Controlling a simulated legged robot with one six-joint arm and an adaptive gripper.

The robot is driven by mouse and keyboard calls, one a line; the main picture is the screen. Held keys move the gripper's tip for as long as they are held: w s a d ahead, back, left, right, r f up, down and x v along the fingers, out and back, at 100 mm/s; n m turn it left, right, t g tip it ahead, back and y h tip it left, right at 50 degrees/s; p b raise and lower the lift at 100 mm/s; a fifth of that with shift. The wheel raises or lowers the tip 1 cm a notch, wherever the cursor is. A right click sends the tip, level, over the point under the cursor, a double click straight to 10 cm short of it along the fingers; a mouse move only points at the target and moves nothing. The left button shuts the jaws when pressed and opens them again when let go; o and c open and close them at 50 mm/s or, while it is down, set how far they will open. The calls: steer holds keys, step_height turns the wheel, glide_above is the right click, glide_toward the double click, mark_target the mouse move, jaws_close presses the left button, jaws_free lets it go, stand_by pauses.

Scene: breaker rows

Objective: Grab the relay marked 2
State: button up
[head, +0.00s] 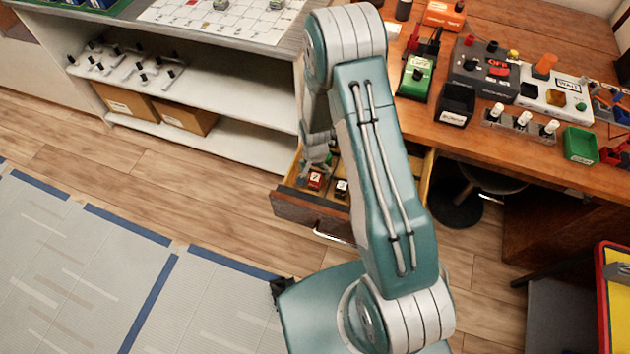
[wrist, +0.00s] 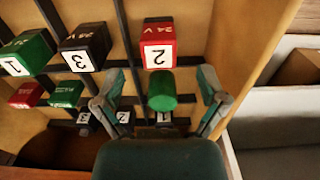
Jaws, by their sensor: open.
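The red relay marked 2 (wrist: 159,43), with a white label, stands upper middle in the wrist view, in a wooden drawer with dark dividers. In the head view a red relay (head: 315,179) shows in the open drawer, beside a black one (head: 341,188). My gripper (wrist: 161,77) is open over the drawer, its fingers apart on either side of a green rounded object (wrist: 162,90). The red relay lies just beyond the fingertips, not between them. In the head view my arm hides part of the drawer.
A green relay marked 1 (wrist: 25,53) and a black relay marked 3 (wrist: 85,47) stand left of the red one. Smaller red (wrist: 25,94) and green (wrist: 66,93) items lie below them. The drawer front (head: 312,210) and the white shelf unit (head: 230,143) stand close by.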

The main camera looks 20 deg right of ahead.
mark_target(315, 177)
step_height(315, 177, down, 4)
steer(key=shift+f, duration=0.2)
steer(key=c, duration=1.3)
steer(key=shift+o, duration=0.2)
steer(key=shift+r, duration=0.15)
